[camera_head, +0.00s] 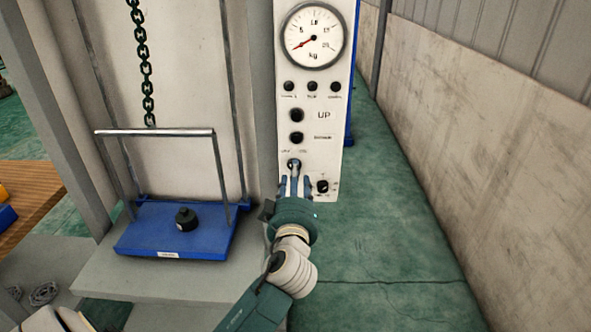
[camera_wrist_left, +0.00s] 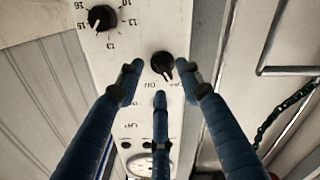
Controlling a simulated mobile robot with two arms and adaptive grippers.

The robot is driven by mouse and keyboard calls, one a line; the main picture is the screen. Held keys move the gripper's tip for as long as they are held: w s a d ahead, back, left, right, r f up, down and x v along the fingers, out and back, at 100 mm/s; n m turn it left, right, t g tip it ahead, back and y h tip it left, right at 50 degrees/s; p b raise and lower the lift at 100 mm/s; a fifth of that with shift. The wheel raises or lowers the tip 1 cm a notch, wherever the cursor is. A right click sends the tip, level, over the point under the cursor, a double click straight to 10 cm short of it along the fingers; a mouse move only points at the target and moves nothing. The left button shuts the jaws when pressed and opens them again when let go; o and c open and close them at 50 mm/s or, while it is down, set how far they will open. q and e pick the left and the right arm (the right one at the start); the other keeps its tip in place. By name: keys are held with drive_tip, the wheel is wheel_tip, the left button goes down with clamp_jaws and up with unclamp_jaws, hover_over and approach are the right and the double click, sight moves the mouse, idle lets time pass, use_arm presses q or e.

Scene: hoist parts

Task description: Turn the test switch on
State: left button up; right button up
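The test switch is a black rotary knob (camera_head: 294,165) low on the white control panel (camera_head: 331,150); in the wrist view the knob (camera_wrist_left: 162,62) shows its white pointer mark toward the label that seems to read OFF. The ON label is on the other side. My left gripper (camera_head: 295,183) is in front of the panel, just below the knob. In the wrist view its three blue fingers (camera_wrist_left: 160,80) are spread around the knob, and no clear contact shows. My right gripper is not in view.
A numbered knob (camera_head: 322,186) sits close to the switch at lower right. Above are black buttons (camera_head: 296,115) and a kg dial (camera_head: 314,37). A blue platform (camera_head: 150,235) with a dark weight (camera_head: 186,218) stands left, beside a green chain (camera_head: 142,65). Floor to the right is clear.

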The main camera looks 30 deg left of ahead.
use_arm(q)
drive_tip(key=shift+x, duration=0.9)
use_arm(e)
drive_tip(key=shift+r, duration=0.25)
use_arm(q)
drive_tip(key=shift+c, duration=0.5)
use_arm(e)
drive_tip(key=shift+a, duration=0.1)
use_arm(q)
drive_tip(key=c, duration=0.8)
clamp_jaws()
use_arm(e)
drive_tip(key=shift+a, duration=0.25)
